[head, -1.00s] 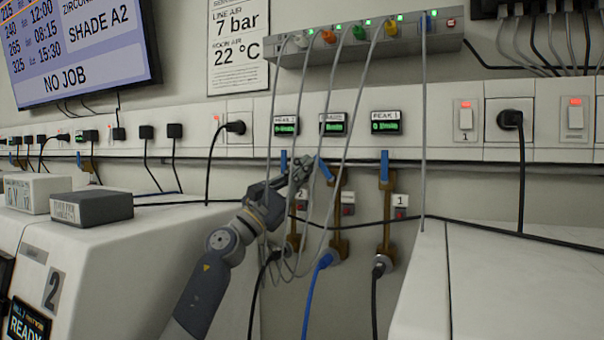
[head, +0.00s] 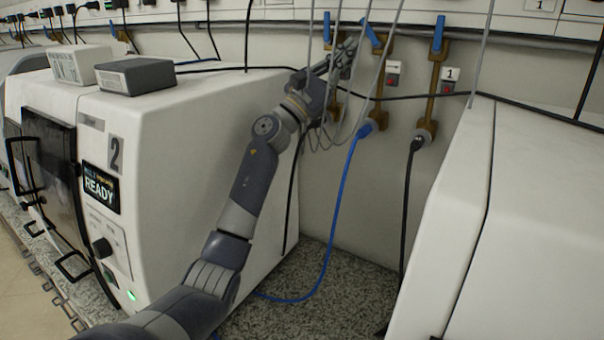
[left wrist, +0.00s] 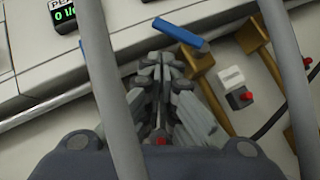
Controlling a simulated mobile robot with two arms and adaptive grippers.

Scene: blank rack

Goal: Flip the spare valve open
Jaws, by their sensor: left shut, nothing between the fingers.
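Three brass valves with blue levers hang in a row on the wall. In the head view, the left lever (head: 327,27) and the right lever (head: 438,34) stand upright. The middle lever (head: 372,35) is slanted, its top to the left, on its brass body (head: 379,75); its tag (head: 393,67) is too small to read surely. My left gripper (head: 346,55) is shut and empty, just left of and below the middle lever. In the left wrist view, the closed fingers (left wrist: 163,75) are close to a blue lever (left wrist: 181,34); contact cannot be told. My right gripper is out of view.
Thin grey cables (head: 385,60) hang around my left gripper. A black cable (head: 440,95) runs across the wall. White machines stand at left (head: 190,130) and right (head: 450,200). A blue hose (head: 333,220) drops to the speckled counter (head: 350,290).

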